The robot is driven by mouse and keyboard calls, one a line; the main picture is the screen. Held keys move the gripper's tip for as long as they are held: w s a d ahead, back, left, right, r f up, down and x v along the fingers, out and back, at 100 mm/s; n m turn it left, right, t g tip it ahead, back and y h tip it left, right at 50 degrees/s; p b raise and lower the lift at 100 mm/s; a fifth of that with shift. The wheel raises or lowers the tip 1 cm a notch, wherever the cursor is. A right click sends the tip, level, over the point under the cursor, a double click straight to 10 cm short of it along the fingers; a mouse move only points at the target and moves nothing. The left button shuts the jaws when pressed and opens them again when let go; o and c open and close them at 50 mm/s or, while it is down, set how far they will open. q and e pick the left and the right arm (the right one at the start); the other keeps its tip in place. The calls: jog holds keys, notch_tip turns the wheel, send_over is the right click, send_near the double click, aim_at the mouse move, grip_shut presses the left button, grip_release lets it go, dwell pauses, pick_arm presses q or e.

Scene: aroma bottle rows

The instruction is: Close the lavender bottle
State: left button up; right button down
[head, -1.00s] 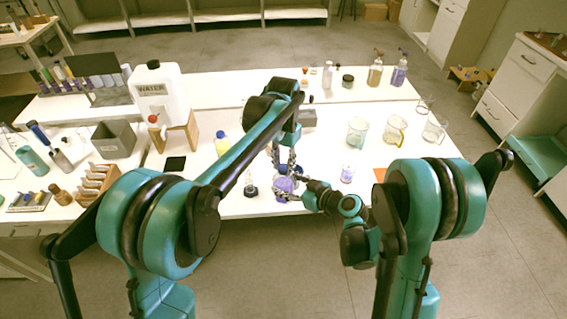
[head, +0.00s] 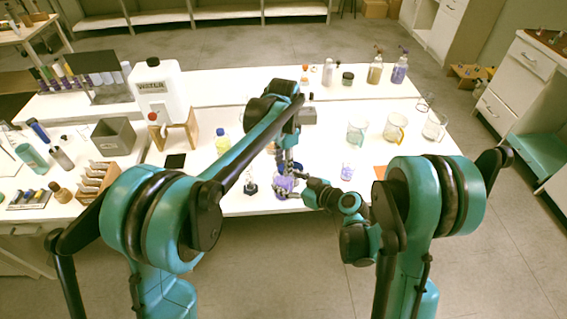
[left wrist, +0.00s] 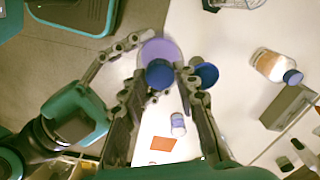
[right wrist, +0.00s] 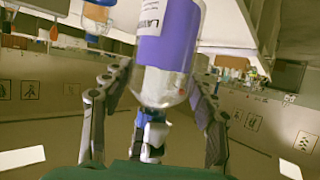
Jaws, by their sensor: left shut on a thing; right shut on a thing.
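The lavender bottle (head: 284,187) has a purple label and stands near the table's front edge. My right gripper (head: 297,188) is shut around its body. In the right wrist view the labelled bottle (right wrist: 168,45) fills the space between the fingers. My left gripper (head: 284,168) is above the bottle. In the left wrist view its fingers are shut on a round blue cap (left wrist: 160,73) over the purple bottle (left wrist: 158,48). I cannot tell whether the cap is seated on the neck. A second blue round thing (left wrist: 206,74) lies beside the left fingers.
A small purple-labelled bottle (head: 347,171) stands to the right, near an orange square (head: 380,172). A small dark-based item (head: 250,187) stands just left of the lavender bottle. Glass beakers (head: 395,128) stand farther right. A yellow bottle with a blue cap (head: 222,143) is on the left.

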pick_arm(q)
jog(key=m, duration=2.4)
jog(key=o, duration=0.7)
